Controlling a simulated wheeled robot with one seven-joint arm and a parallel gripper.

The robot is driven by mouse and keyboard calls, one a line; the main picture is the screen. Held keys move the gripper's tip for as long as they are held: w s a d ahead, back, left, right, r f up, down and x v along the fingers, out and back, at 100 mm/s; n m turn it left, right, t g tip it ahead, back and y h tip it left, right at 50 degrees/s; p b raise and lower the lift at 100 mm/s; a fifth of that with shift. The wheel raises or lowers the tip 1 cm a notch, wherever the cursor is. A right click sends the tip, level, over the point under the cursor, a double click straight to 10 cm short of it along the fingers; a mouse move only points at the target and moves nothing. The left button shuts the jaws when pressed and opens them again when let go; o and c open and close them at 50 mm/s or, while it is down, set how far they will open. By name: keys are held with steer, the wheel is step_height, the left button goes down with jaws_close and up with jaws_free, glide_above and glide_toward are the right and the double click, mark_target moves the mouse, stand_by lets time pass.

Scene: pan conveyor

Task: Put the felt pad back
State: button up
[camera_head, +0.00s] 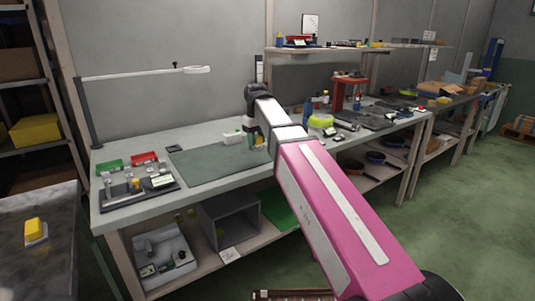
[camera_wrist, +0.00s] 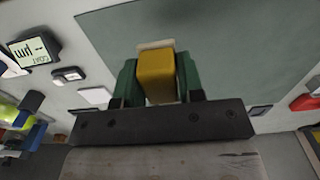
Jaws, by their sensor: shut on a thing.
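My gripper (camera_wrist: 157,80) is shut on a yellow block (camera_wrist: 156,72) with a pale, felt-like layer at its far end, which looks like the felt pad. The green fingers grip the block from both sides. In the head view my gripper (camera_head: 252,138) is over the back right part of the grey-green mat (camera_head: 205,166) on the workbench, and the block is small there. In the wrist view the block is in front of the mat (camera_wrist: 230,40); whether it touches the mat cannot be told.
A dark tray (camera_head: 137,192) with small parts, a green bin (camera_head: 110,166) and a red bin (camera_head: 144,158) are at the bench's left. Another yellow block (camera_head: 36,226) sits on a pale base on the left table. The mat's left part is clear.

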mark_target(267, 157)
steer(key=w+d+f, duration=0.1)
steer(key=d, duration=0.1)
steer(key=w+d+f, duration=0.2)
steer(key=shift+w+f, duration=0.1)
steer(key=shift+f, duration=1.95)
steer(key=shift+f, duration=0.15)
steer(key=o, duration=1)
steer(key=shift+c, duration=0.2)
step_height(267, 157, up, 12)
steer(key=shift+r, duration=0.2)
